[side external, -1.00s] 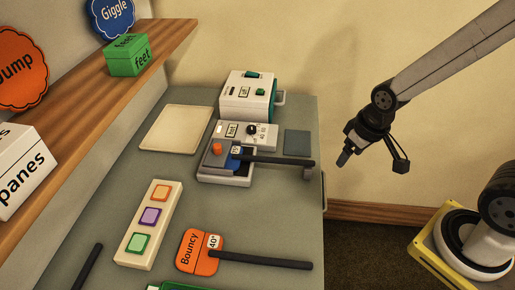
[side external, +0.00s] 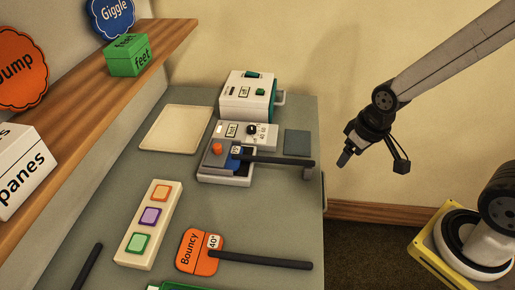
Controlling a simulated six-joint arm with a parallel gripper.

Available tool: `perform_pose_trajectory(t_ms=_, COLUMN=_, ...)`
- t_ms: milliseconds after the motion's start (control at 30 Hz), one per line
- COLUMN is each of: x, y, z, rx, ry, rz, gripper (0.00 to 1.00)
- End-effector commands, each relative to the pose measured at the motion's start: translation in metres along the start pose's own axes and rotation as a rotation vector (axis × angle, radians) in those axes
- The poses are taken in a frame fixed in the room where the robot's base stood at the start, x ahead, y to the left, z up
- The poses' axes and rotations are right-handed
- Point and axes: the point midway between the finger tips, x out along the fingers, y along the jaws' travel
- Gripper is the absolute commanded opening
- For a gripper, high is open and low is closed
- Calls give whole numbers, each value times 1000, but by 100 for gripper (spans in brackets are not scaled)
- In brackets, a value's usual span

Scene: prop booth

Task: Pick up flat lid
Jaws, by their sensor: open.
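My gripper (side external: 372,162) hangs in the air to the right of the grey table, open, with nothing between its fingers. Two flat pieces lie on the table, and I cannot tell which one is the flat lid. One is a cream square panel with a raised rim (side external: 176,129) at the back left. The other is a small dark blue-grey square (side external: 298,142) near the table's right edge, closer to my gripper. My gripper is apart from both.
A white box with green parts (side external: 249,97) stands at the back. In front of it, a device with a dial (side external: 262,131) has a blue paddle's black handle (side external: 280,160) reaching right. An orange "Bouncy" paddle (side external: 200,250) and a three-button strip (side external: 150,222) lie nearer. A wooden shelf (side external: 130,85) runs left.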

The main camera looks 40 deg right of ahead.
Motion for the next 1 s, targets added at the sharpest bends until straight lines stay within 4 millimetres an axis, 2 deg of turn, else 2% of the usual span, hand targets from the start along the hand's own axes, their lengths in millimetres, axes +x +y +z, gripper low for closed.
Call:
perform_pose_trajectory(t_ms=700, x=1, y=-1, z=0, rx=13, ry=-4, rz=-4, gripper=76)
perform_pose_trajectory(t_ms=867, x=4, y=-5, z=-3, rx=84, ry=-29, rz=-26, gripper=76)
perform_pose_trajectory(t_ms=1000, x=11, y=-13, z=-7, rx=216, ry=-76, rz=-67, gripper=76)
